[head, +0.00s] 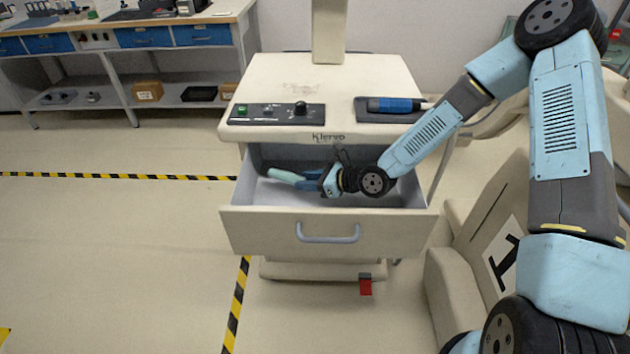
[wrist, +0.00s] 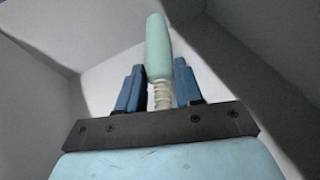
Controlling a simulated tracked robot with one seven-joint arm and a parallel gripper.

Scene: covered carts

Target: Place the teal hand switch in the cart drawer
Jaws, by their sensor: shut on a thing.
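The teal hand switch (head: 284,175) is a slim, rounded teal handle with a ribbed whitish neck. In the wrist view the hand switch (wrist: 157,50) stands out between the blue fingers of my gripper (wrist: 156,85), which is shut on its neck. In the head view my gripper (head: 312,180) is inside the open cart drawer (head: 327,230), with the switch pointing left. Grey drawer walls surround it in the wrist view. I cannot tell whether the switch touches the drawer floor. Part of the drawer's inside is hidden by my arm.
The cart top (head: 330,85) carries a control panel (head: 276,114) and a dark tray with a blue-handled tool (head: 395,105). A beige chair (head: 490,240) stands at the right. A workbench (head: 130,30) is at the back left. The floor left of the cart is clear.

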